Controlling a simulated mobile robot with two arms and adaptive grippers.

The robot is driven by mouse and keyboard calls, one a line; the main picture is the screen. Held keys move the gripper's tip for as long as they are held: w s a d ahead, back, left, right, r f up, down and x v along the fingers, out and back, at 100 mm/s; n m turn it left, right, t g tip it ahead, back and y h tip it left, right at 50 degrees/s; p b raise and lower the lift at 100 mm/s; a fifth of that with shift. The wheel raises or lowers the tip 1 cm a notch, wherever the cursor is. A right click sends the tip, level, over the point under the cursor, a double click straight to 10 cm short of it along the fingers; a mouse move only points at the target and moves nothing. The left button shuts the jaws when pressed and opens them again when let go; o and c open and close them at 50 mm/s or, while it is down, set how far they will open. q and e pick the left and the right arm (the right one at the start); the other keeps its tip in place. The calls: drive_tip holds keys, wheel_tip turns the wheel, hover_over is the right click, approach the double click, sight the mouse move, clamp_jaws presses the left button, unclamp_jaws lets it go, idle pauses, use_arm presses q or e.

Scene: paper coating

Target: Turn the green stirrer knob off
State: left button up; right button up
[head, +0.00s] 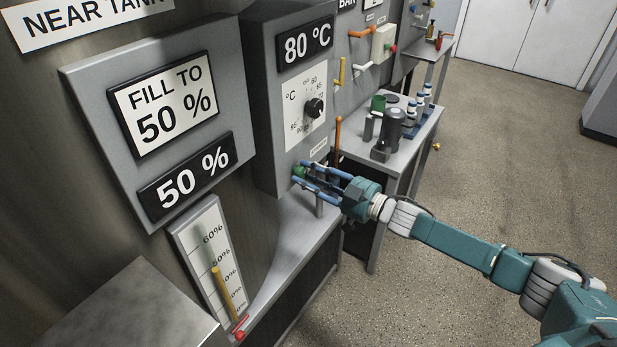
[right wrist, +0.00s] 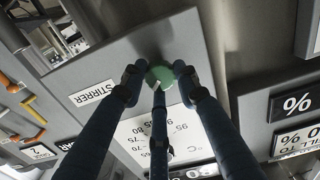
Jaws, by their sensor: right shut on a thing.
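The green stirrer knob (head: 299,171) sits low on the front of the grey control box, below the temperature dial. In the right wrist view the knob (right wrist: 160,75) shows as a round green face with a pale mark at its lower edge. My right gripper (head: 308,176) is at the knob, and its blue-grey fingers are shut around it. In the right wrist view the gripper fingers (right wrist: 160,82) touch the knob from both sides and from below. A STIRRER label (right wrist: 92,92) lies beside the knob. My left gripper is not in view.
The black temperature dial (head: 314,107) is above the knob, under an 80 °C sign (head: 305,46). A level gauge (head: 212,262) stands at lower left. A side table (head: 398,156) with several bottles is behind my right gripper.

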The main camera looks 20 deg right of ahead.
drive_tip(key=n+b, duration=0.2)
drive_tip(key=n, duration=0.3)
drive_tip(key=shift+r+n, duration=0.1)
drive_tip(key=shift+n, duration=0.2)
drive_tip(key=shift+a+r+n+b, duration=0.1)
drive_tip(key=shift+n+b, duration=0.85)
drive_tip(key=shift+n, duration=1.15)
drive_tip(key=o, duration=1.2)
drive_tip(key=shift+c, duration=0.2)
